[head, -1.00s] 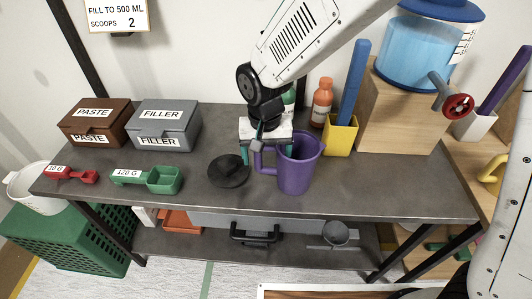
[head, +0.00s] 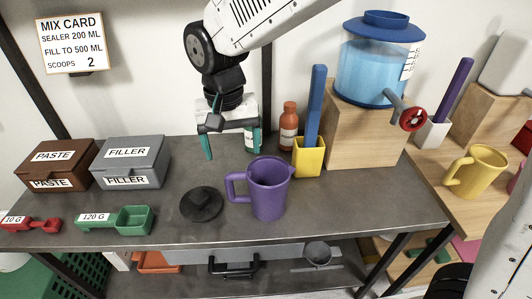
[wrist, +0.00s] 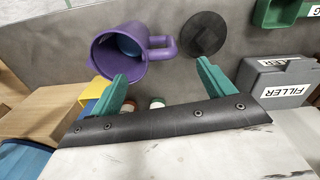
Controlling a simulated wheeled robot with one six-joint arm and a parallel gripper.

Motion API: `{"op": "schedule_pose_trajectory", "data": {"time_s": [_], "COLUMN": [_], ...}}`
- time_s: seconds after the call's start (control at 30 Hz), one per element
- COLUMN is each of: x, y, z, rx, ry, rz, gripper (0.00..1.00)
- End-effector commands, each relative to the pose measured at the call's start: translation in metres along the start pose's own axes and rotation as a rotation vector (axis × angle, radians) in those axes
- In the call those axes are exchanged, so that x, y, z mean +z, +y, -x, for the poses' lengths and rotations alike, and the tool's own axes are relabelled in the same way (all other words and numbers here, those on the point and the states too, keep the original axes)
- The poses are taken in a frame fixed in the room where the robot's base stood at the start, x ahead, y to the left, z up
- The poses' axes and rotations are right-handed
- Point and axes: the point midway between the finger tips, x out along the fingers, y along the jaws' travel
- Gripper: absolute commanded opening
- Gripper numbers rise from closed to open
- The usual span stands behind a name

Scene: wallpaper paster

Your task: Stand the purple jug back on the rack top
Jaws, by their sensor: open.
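The purple jug (head: 268,190) stands upright on the grey rack top (head: 330,204), with its handle pointing left in the head view. In the wrist view the jug (wrist: 118,50) shows its open mouth, with something blue inside. My gripper (head: 231,146) is open and empty, raised above the rack top behind and a little left of the jug. Its two green fingers (wrist: 165,88) are apart and no part of the jug is clearly between them. A black round lid-like disc (head: 201,204) lies left of the jug.
A yellow holder (head: 308,157) with a blue stick, an orange bottle (head: 288,126) and a wooden block (head: 362,124) under a blue tank stand to the right. Filler (head: 131,162) and paste (head: 58,164) boxes and a green scoop (head: 131,219) are left. The front right top is clear.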

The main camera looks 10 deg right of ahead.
Motion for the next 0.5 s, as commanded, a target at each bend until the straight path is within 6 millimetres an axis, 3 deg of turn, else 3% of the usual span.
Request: {"op": "schedule_pose_trajectory", "data": {"time_s": [0.27,0.37,0.5], "x": [0.001,0.005,0.027], "y": [0.006,0.031,0.099], "z": [0.004,0.015,0.043], "rx": [-0.001,-0.007,-0.02], "ry": [0.001,0.008,0.028], "rz": [-0.003,-0.013,-0.033], "gripper": [0.81,0.81,0.81]}}
